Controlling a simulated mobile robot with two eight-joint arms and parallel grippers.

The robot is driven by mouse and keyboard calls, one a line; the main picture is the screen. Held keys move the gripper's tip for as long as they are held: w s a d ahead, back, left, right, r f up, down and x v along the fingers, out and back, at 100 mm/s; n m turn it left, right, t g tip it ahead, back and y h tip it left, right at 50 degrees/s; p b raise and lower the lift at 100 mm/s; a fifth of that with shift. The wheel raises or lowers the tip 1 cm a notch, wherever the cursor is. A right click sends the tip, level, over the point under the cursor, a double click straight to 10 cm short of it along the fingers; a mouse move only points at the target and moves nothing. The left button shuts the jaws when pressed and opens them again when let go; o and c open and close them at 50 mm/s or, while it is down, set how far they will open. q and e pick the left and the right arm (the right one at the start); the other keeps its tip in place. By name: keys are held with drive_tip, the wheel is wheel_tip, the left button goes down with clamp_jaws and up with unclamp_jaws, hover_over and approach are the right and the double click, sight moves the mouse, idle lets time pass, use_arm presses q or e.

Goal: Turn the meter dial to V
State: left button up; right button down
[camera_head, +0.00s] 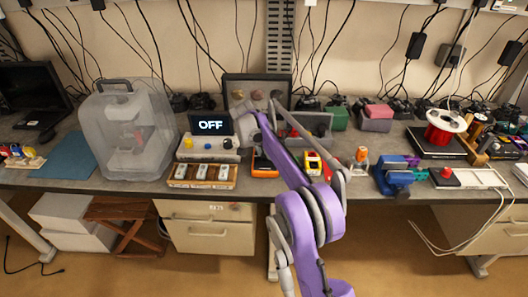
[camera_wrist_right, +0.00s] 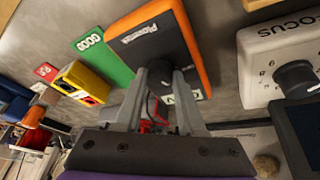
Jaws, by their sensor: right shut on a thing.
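The meter is an orange-edged box with a dark face lettered in white (camera_wrist_right: 180,35) in the right wrist view. In the head view its orange edge (camera_head: 264,173) shows on the bench, partly behind my purple right arm. My right gripper (camera_wrist_right: 162,80) is shut on the meter's dark round dial (camera_wrist_right: 160,74), with a finger on each side. The fingers hide part of the dial and its marks, so I cannot read its setting from there. A dark display (camera_head: 211,125) left of the meter reads OFF. My left gripper is not in view.
A white box lettered FOCUS (camera_wrist_right: 258,68) has a black knob. A green GOOD card (camera_wrist_right: 100,58) and a yellow device (camera_wrist_right: 82,80) lie beside the meter. A tray of white modules (camera_head: 203,183) is at the bench's front; a blue vise (camera_head: 394,180) stands right.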

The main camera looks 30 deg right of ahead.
idle(0.5)
drive_tip(key=c, duration=0.5)
unclamp_jaws()
drive_tip(key=v, duration=1)
drive_tip(key=shift+a+r+p, duration=0.15)
drive_tip(key=shift+r+p, duration=0.2)
drive_tip(key=shift+r, duration=0.05)
